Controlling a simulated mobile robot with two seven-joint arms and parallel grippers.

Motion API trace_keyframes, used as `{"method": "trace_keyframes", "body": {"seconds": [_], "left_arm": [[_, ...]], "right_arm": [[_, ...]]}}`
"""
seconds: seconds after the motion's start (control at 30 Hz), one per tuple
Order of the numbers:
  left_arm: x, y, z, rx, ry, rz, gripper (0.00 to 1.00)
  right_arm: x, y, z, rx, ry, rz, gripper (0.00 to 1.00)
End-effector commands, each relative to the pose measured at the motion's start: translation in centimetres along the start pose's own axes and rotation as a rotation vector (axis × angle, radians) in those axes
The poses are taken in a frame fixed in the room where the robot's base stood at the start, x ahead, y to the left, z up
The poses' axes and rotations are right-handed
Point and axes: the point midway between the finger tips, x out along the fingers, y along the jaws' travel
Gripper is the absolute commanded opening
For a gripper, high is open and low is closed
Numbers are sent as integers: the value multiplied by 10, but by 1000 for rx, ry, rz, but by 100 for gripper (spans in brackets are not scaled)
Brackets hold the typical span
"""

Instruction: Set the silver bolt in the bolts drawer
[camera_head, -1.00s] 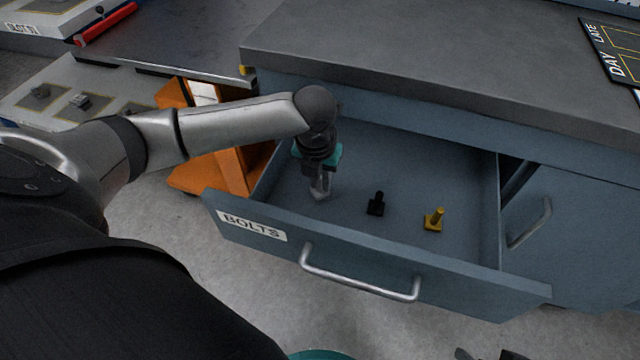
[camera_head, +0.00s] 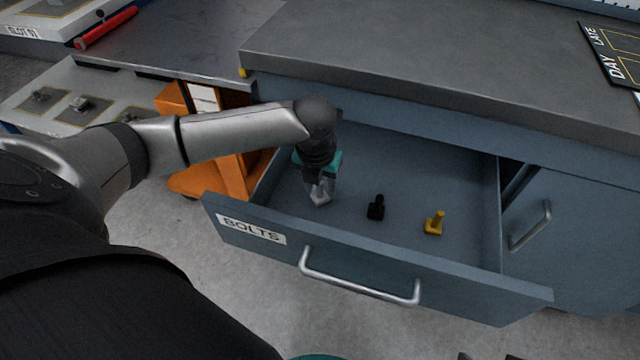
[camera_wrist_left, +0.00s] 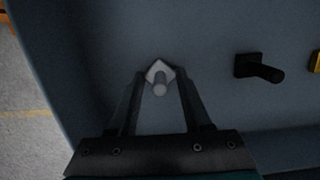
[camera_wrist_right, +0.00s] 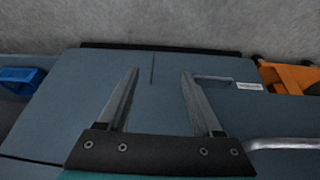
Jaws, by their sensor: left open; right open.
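The silver bolt (camera_head: 320,199) stands on the floor of the open bolts drawer (camera_head: 252,228), near its left end. My left gripper (camera_head: 319,189) is low in the drawer with its fingers open.
The drawer's front wall and handle (camera_head: 360,289) are nearby. A grey worktop (camera_head: 430,65) overhangs behind. An orange cart (camera_head: 215,180) stands left of the drawer.

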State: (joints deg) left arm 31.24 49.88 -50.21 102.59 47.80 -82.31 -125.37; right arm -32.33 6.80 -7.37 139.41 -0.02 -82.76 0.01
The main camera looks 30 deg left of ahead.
Motion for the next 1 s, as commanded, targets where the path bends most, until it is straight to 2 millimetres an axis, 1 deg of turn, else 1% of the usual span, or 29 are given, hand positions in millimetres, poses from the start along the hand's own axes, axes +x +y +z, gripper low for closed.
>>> {"method": "trace_keyframes", "body": {"seconds": [0.1, 0.2, 0.3, 0.67, 1.0], "left_arm": [[-2, 0, 1, 0, -1, 1, 49], [-8, 1, 1, 0, 0, 1, 49], [-16, 0, 1, 1, -1, 1, 49], [-55, 0, 2, 0, -2, 0, 49], [-93, 0, 1, 0, -1, 0, 49]], "right_arm": [[1, 0, 0, 0, 0, 0, 67], [-3, 0, -2, 0, 6, 0, 67], [10, -1, 3, -1, -18, -4, 67], [48, -3, 21, -3, -79, -7, 67], [79, -4, 48, -6, -138, -9, 67]]}}
